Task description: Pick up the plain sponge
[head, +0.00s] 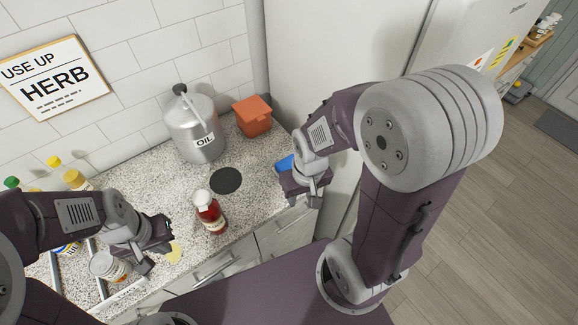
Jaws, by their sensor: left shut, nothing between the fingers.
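A small pale yellow piece (174,253), which may be the plain sponge, lies on the speckled counter near its front edge. My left gripper (156,256) is just left of it, shut and empty; I cannot tell whether they touch. A flat blue object (284,164) lies at the counter's right end, partly hidden behind my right gripper (302,198). I cannot tell whether it is a sponge too. The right gripper points down near the counter's right edge; its fingers are too small and dark to tell whether they are open.
A red sauce bottle (209,213) stands between my grippers, near a dark round mat (226,180). A metal oil can (194,125) and an orange box (253,115) stand behind. A tray (113,299) with a jar (108,266) is at left. The fridge (340,50) bounds the right.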

